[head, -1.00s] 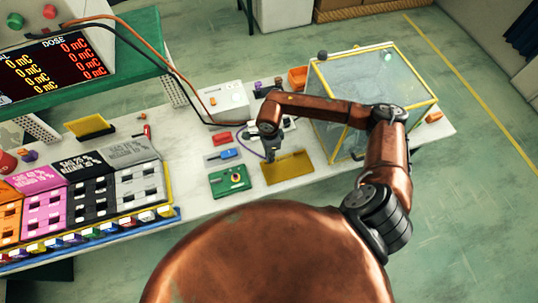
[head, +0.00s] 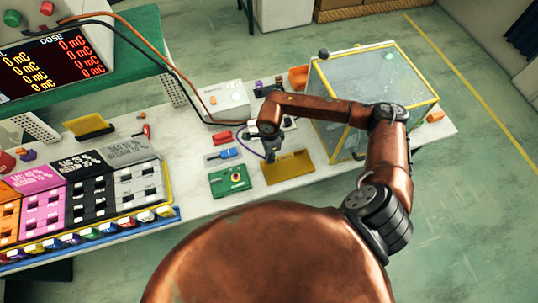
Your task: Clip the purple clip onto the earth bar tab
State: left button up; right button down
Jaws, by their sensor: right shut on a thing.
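My right gripper (head: 271,157) points down over the left part of a flat yellow plate (head: 292,168) on the white bench. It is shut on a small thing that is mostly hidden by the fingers. A thin purple lead (head: 251,150) loops from the left into the fingertips, so the held thing looks to be the purple clip, too small to make out. I cannot pick out the earth bar tab for certain, nor tell whether the clip touches the plate. My left gripper is not in view.
A green circuit board (head: 229,180) and red and blue parts (head: 222,154) lie left of the gripper. A yellow-edged clear box (head: 375,85) stands right, close to my arm. A grey box with cables (head: 228,100) is behind. Coloured bins (head: 85,195) fill the left.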

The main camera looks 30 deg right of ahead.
jog(key=shift+s+f, duration=0.1)
jog(key=shift+f, duration=0.15)
jog(key=c, duration=2.2)
grip_release()
jog(key=shift+a, duration=0.1)
jog(key=o, duration=0.5)
jog(key=shift+s+a+f, duration=0.1)
jog(key=shift+s+f, duration=0.05)
jog(key=shift+f, duration=0.05)
jog(key=shift+c, duration=0.2)
jog(key=shift+r, duration=0.1)
jog(key=shift+d+r+p, duration=0.2)
jog(key=shift+r+p, duration=1)
jog(key=shift+r, duration=1.4)
jog(key=shift+w, duration=0.2)
jog(key=shift+r, duration=0.1)
